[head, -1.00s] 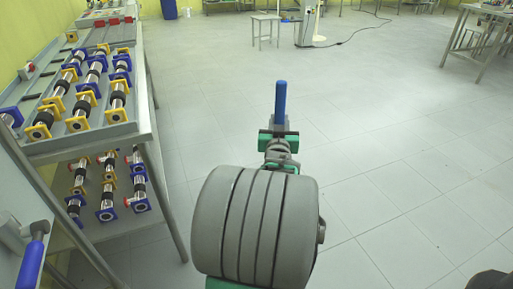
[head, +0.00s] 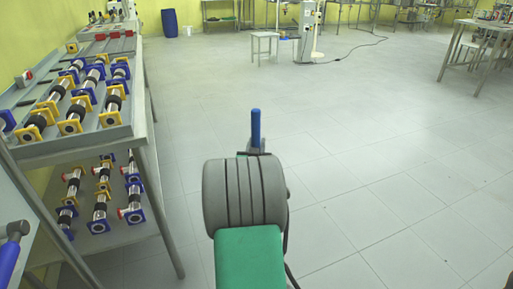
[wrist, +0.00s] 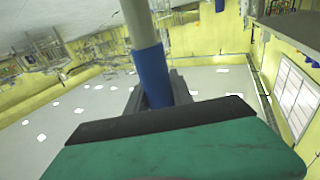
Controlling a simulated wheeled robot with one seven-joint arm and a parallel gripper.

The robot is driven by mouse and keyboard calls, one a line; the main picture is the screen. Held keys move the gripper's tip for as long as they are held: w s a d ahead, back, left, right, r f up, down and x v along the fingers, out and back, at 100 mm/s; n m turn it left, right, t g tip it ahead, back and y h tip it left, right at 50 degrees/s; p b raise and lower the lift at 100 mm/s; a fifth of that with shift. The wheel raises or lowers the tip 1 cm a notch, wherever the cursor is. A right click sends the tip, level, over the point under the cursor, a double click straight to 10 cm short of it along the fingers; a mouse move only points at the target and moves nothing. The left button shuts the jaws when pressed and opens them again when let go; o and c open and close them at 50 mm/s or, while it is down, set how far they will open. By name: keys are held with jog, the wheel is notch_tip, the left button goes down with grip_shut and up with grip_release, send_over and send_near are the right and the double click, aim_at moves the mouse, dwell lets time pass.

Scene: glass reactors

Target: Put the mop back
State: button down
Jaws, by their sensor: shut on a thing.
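The mop shows as a blue-ended handle (head: 256,125), standing roughly upright beyond my arm in the head view. In the wrist view its pole, pale with a blue grip section (wrist: 151,72), rises between the jaws. My gripper (wrist: 165,98) is shut on this blue section. In the head view the gripper (head: 256,152) is mostly hidden behind my arm's grey rounded link. The mop's head and lower end are not visible in either view.
A metal rack (head: 140,130) with several blue and yellow flanged tubes stands close on the left. A blue-handled item (head: 10,258) is at the lower left edge. A white stool (head: 265,47), blue barrel (head: 170,23) and table (head: 472,25) stand farther off. The middle floor is clear.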

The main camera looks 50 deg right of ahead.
jog(key=shift+r, duration=0.15)
jog(key=c, duration=1.1)
grip_release()
jog(key=shift+f, duration=0.25)
